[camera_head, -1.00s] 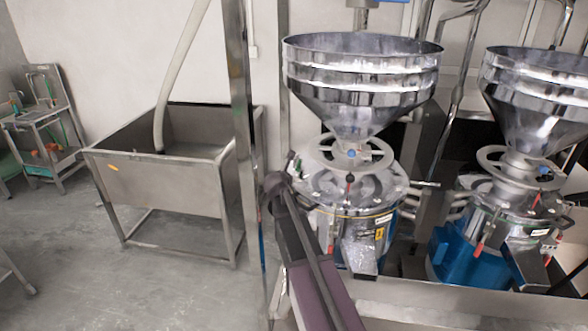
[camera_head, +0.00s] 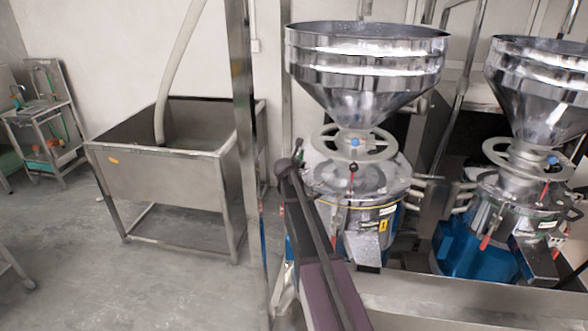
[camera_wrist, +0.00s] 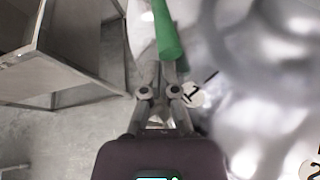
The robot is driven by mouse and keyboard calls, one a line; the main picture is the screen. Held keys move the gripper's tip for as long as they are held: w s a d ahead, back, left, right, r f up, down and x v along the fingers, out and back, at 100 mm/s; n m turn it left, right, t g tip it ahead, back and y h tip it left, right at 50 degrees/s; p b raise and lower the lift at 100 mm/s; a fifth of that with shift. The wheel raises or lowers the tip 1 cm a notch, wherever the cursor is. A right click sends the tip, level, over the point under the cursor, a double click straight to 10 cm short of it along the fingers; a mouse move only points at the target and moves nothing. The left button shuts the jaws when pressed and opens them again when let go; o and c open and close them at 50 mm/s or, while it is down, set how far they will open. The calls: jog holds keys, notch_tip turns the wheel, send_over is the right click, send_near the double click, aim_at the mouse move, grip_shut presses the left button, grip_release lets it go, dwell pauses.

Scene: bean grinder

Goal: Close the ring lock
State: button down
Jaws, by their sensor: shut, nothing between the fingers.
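I cannot single out the ring lock with certainty. My gripper (camera_wrist: 160,68) is shut and empty in the wrist view, with its tips close to a green handle (camera_wrist: 166,32); whether they touch is unclear. Beside it is a tag marked 1 (camera_wrist: 193,95) on the blurred metal. In the head view my gripper is at the grinder's left side, its fingers indistinct.
A second grinder (camera_head: 470,248) stands at the right. A steel beam (camera_head: 470,305) runs along the front. The floor (camera_head: 90,270) at the left is open.

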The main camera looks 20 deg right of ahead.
aim_at(299, 158)
jog(key=shift+w+d+r+p, duration=0.35)
jog(key=shift+d+r+p, duration=0.2)
jog(key=shift+r, duration=0.25)
jog(key=shift+w+d+r+p, duration=0.35)
jog(key=shift+d+r+p, duration=0.1)
jog(key=shift+r+p, duration=0.25)
jog(key=shift+a, duration=0.15)
